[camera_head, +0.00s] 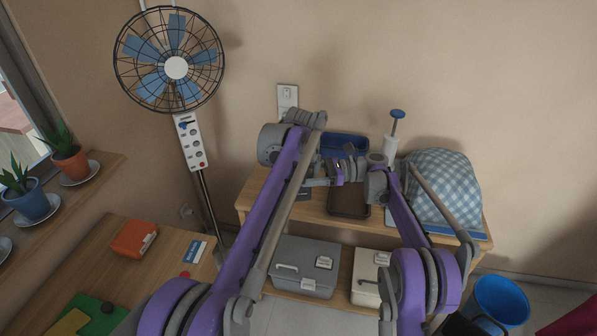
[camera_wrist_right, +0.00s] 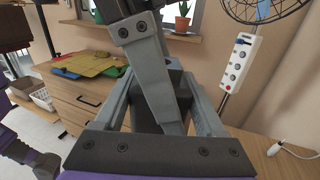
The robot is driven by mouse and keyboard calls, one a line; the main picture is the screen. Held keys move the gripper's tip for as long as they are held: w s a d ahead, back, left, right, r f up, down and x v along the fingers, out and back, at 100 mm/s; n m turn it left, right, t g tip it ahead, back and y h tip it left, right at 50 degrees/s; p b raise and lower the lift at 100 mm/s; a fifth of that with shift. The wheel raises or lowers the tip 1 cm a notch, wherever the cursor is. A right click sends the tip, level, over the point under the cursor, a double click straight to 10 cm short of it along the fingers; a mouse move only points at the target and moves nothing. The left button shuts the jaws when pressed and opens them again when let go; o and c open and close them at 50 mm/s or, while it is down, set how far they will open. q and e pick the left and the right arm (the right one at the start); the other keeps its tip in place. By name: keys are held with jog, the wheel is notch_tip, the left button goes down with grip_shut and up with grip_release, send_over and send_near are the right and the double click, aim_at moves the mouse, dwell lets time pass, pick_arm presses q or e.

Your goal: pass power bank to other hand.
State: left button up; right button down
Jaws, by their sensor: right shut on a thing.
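My two arms meet over the back shelf in the head view. My left gripper (camera_head: 322,182) comes in from the left and my right gripper (camera_head: 352,168) from the right, very close together. In the right wrist view my right gripper (camera_wrist_right: 165,125) is shut on a dark block (camera_wrist_right: 147,112), which seems to be the power bank. It is mostly hidden by a grey finger-like part that crosses in front of it from above. That part looks like my left gripper. I cannot tell whether its jaws are open or touching the block.
Below the grippers a brown tray (camera_head: 348,212) lies on the wooden shelf (camera_head: 305,212), with a blue bin (camera_head: 345,142) behind. A white pump bottle (camera_head: 391,150) and a checkered cover (camera_head: 445,185) stand right. A fan (camera_head: 168,60) stands left. Toolboxes sit below.

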pick_arm(q)
jog(key=shift+d, duration=0.1)
jog(key=c, duration=1.3)
jog(key=shift+c, duration=0.4)
pick_arm(e)
grip_release()
